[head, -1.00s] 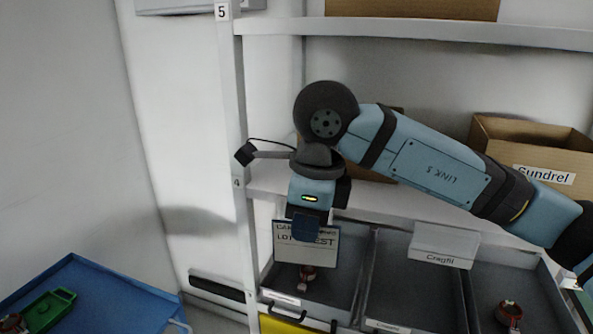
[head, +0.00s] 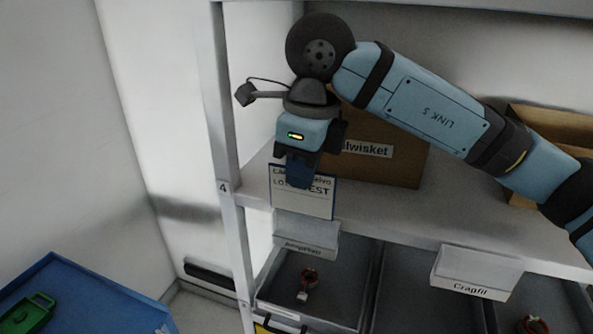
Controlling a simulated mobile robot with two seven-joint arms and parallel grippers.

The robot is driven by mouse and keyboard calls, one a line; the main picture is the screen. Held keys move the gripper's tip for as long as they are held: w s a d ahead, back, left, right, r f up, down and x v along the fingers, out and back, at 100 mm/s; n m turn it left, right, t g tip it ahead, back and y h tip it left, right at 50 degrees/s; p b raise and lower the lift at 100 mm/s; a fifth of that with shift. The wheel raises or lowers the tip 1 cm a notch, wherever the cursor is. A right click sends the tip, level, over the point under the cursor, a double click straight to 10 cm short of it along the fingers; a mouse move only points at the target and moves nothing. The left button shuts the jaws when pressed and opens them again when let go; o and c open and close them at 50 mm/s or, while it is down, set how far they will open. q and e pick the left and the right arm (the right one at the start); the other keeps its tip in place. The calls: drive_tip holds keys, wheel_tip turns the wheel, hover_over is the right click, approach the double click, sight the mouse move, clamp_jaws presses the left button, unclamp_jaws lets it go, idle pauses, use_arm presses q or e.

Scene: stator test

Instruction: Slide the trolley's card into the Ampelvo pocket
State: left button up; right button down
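My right gripper (head: 300,172) points down and is shut on the top of a white card (head: 305,203) with dark print, partly hidden by the fingers. The card hangs upright in front of the shelf edge. Just below it, a pale pocket (head: 307,232) is fixed at the shelf edge, with a small label that seems to begin "Ampel". The card's lower edge is close above the pocket; I cannot tell whether they touch. A second pocket (head: 475,268), labelled "Cragfil", is further right. The blue trolley (head: 95,300) is at the lower left. My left gripper is not in view.
A cardboard box (head: 375,165), its label partly hidden, stands on the shelf (head: 450,215) behind my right gripper. Another open box is behind my arm at right. A white post (head: 222,150) stands left of the gripper.

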use_arm(q)
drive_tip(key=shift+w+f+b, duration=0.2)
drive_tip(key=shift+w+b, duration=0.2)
drive_tip(key=shift+b, duration=0.15)
use_arm(e)
drive_tip(key=shift+w+d+f, duration=0.2)
drive_tip(key=shift+w+f, duration=0.2)
drive_tip(key=shift+w, duration=0.2)
drive_tip(key=shift+w+d+f, duration=0.15)
drive_tip(key=shift+w+f, duration=0.25)
drive_tip(key=shift+w, duration=0.2)
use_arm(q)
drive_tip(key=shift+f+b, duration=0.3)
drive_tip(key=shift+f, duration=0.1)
use_arm(e)
drive_tip(key=shift+f, duration=0.1)
use_arm(q)
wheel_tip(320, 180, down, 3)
drive_tip(key=b, duration=0.3)
use_arm(e)
wheel_tip(320, 180, down, 3)
drive_tip(key=shift+a, duration=0.1)
